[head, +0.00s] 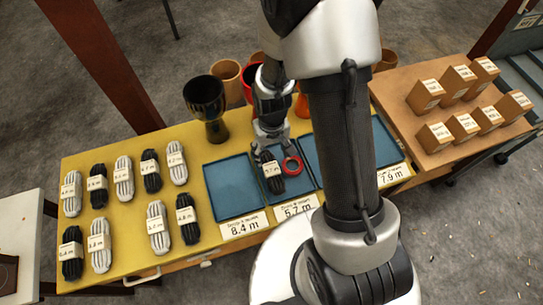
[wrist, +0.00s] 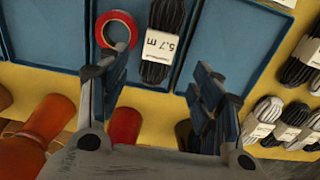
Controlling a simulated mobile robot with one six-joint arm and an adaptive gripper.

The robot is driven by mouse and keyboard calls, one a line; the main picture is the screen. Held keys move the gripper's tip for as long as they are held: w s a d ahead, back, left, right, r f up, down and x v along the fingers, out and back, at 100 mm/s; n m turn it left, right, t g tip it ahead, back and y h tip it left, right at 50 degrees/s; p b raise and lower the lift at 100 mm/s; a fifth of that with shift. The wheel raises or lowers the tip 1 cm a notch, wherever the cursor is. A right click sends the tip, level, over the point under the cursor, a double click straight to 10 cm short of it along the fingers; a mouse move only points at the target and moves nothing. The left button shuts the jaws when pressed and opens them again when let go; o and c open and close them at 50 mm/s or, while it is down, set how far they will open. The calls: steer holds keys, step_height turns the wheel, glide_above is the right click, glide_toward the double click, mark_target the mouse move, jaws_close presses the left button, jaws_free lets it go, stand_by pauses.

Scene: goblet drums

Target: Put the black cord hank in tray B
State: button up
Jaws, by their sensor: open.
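A black cord hank (head: 271,176) with a white paper band lies in the middle blue tray (head: 301,184), beside a red ring (head: 292,165). In the wrist view the hank (wrist: 163,45) has a band reading 5.7 m, and the red ring (wrist: 117,29) is left of it. My gripper (head: 264,148) is over the back part of this tray. In the wrist view my gripper (wrist: 160,72) is open, with its fingers apart on either side of the hank's near end and nothing clamped. Cards front the trays, but their letters are too small to read.
A left blue tray (head: 235,187) is empty; the right blue tray (head: 385,145) is partly hidden by my arm. Several black and white hanks (head: 123,178) lie on the yellow table's left. Goblet drums (head: 208,105) stand behind the trays. Labelled boxes (head: 462,125) stand at right.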

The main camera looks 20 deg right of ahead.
steer(key=s+r+t, duration=0.2)
steer(key=s+r, duration=0.2)
steer(key=r, duration=0.9)
steer(key=s+r+t, duration=0.1)
steer(key=s+r, duration=0.3)
steer(key=r, duration=0.9)
steer(key=s+r+t, duration=0.1)
steer(key=s+r, duration=0.3)
steer(key=s, duration=0.3)
steer(key=shift+r+t, duration=0.3)
steer(key=shift+r, duration=0.1)
